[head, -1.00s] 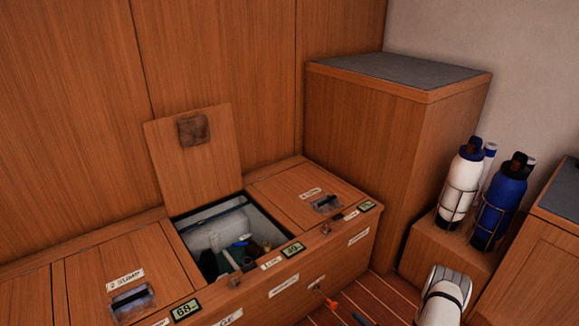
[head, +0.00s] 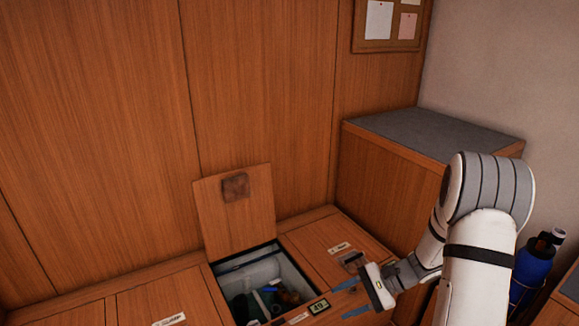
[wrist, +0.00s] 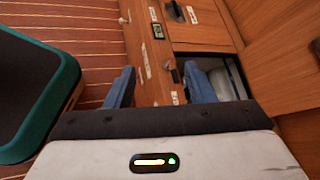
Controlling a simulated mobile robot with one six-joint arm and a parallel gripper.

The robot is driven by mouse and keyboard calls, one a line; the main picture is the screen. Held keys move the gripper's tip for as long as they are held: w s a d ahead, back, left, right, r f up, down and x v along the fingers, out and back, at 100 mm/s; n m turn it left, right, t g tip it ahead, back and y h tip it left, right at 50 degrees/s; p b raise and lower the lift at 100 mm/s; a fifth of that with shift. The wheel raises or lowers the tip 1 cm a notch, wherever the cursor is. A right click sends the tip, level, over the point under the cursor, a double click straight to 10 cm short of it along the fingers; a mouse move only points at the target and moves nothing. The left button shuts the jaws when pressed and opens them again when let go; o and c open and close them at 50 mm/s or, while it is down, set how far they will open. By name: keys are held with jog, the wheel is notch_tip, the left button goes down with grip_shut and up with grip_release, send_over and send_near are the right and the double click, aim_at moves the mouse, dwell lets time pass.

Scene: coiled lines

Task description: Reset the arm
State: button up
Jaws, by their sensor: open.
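My white arm (head: 480,260) stands raised at the right of the head view. My gripper (head: 350,300) is at its end, in front of the wooden locker bench. Its two blue fingers are apart with nothing between them. In the wrist view my gripper (wrist: 160,88) also shows open and empty, with the bench front and floor beyond it.
An open locker compartment (head: 222,284) holds several items, and its lid (head: 235,212) leans upright against the wall. A grey-topped cabinet (head: 430,135) and a blue bottle (head: 532,270) stand at the right. A teal-edged dark object (wrist: 72,75) is at the left of the wrist view.

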jog(key=s+r+n+t+h+p, duration=0.1)
jog(key=s+r+n+h+p, duration=0.2)
jog(key=r, duration=0.8)
jog(key=s+r+n+t+h+p, duration=0.1)
jog(key=s+r+n+h+p, duration=0.3)
jog(key=s+r+p, duration=0.4)
jog(key=s+r+n+t+h+p, duration=0.1)
jog(key=s+r+n+h+p, duration=0.3)
jog(key=r, duration=1.2)
jog(key=shift+s+d+h+p, duration=0.3)
jog(key=shift+s+h+p, duration=0.2)
jog(key=shift+s+p, duration=0.6)
jog(key=shift+r, duration=0.1)
